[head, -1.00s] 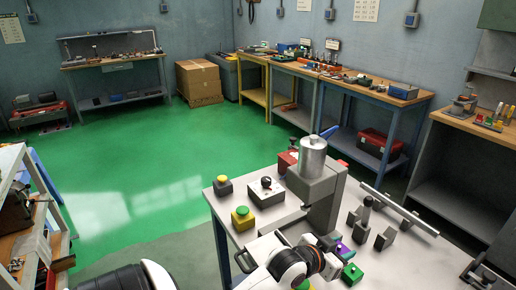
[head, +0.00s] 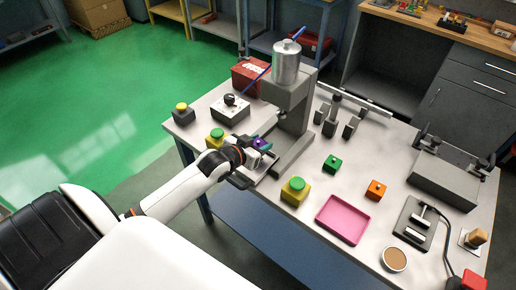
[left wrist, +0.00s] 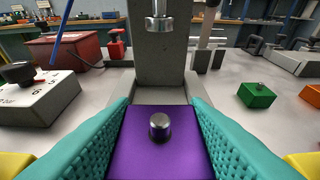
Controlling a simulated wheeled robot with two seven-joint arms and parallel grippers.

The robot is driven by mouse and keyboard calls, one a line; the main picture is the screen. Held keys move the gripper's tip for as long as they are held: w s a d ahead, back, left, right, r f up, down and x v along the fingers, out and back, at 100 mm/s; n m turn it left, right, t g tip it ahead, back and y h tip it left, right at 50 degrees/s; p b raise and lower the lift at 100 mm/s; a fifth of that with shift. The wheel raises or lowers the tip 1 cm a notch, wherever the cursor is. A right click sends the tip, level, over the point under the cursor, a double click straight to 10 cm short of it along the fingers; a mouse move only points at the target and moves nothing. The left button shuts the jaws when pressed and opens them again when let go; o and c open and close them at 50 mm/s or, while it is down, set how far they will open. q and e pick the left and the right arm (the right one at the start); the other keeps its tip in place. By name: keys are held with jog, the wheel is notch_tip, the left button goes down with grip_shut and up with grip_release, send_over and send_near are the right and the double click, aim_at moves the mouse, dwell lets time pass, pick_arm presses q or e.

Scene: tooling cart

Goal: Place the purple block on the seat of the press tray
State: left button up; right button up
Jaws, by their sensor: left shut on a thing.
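My left gripper (head: 262,147) is shut on the purple block (head: 258,143). In the left wrist view the purple block (left wrist: 158,150) lies between the teal finger pads, with a metal knob on top. The grey press (head: 290,95) stands just beyond the gripper, with a silver cylinder on top. In the left wrist view the press ram (left wrist: 158,22) hangs ahead of the block. The grey press tray (left wrist: 160,96) shows just beyond the block's far edge. The block hides much of the tray, and I cannot make out the seat. My right gripper is not in view.
A control box (head: 231,110) stands left of the press. A green block (head: 332,164), an orange block (head: 376,190) and a pink tray (head: 342,219) lie to the right.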

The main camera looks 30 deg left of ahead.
pick_arm(q)
notch_tip(320, 180, down, 3)
jog(key=shift+s+r, duration=0.1)
jog(key=shift+r, duration=0.1)
jog(key=shift+f, duration=0.25)
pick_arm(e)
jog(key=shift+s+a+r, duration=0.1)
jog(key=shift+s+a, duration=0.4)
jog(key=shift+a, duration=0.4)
pick_arm(q)
jog(key=shift+f, duration=0.2)
jog(key=o, duration=1.1)
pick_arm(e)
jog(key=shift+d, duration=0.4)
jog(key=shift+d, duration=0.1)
